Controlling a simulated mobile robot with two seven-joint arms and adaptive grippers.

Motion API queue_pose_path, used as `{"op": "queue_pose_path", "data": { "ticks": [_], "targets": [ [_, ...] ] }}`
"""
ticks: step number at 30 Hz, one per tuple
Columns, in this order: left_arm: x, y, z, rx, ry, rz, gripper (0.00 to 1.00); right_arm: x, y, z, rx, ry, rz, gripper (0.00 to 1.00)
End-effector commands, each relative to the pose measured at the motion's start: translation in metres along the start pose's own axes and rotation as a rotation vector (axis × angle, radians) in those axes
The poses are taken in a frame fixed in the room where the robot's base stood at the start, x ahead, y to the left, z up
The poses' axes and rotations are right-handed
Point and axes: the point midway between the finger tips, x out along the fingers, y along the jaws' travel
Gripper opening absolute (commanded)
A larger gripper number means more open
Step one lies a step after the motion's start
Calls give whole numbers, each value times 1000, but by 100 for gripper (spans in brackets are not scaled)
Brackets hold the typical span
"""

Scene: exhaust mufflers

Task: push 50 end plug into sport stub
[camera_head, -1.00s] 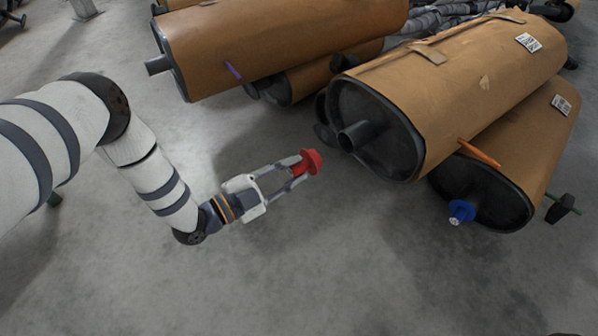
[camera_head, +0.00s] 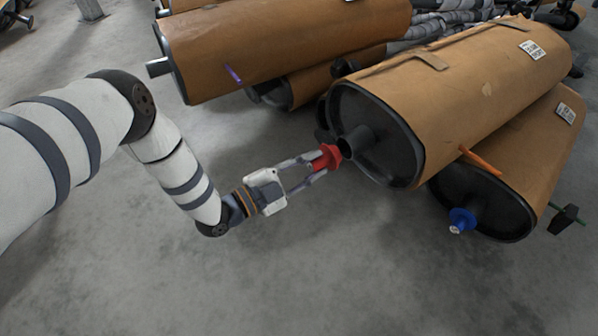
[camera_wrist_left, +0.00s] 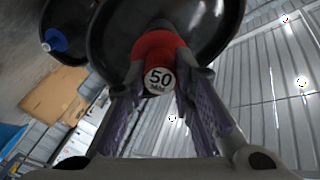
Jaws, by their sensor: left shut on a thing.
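My left gripper (camera_head: 318,170) is shut on the red end plug (camera_head: 327,157). In the left wrist view the plug (camera_wrist_left: 160,80) shows a round white label reading 50, with my left fingers (camera_wrist_left: 166,100) on both sides of it. The plug's wide end is right at the open mouth of the sport stub (camera_head: 357,141), the short dark pipe on the end of the wrapped muffler. Whether the plug touches or has entered the stub I cannot tell. My right gripper is out of view.
The upper front muffler (camera_head: 450,90) rests on a lower one (camera_head: 545,140) whose stub holds a blue plug (camera_head: 462,219). Another wrapped muffler (camera_head: 290,40) lies at the back left. An orange strip (camera_head: 481,161) sticks out nearby. The floor in front is clear.

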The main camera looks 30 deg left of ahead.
Motion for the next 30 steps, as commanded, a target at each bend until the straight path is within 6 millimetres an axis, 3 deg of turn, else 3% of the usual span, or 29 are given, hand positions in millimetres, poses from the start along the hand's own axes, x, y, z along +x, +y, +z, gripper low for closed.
{"op": "queue_pose_path", "data": {
  "ticks": [7, 30],
  "targets": [
    [11, 0, 0, -1, 0, 0, 0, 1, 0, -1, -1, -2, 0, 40],
    [11, 0, 0, -1, 0, -1, 0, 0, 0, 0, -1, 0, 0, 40]
  ]
}}
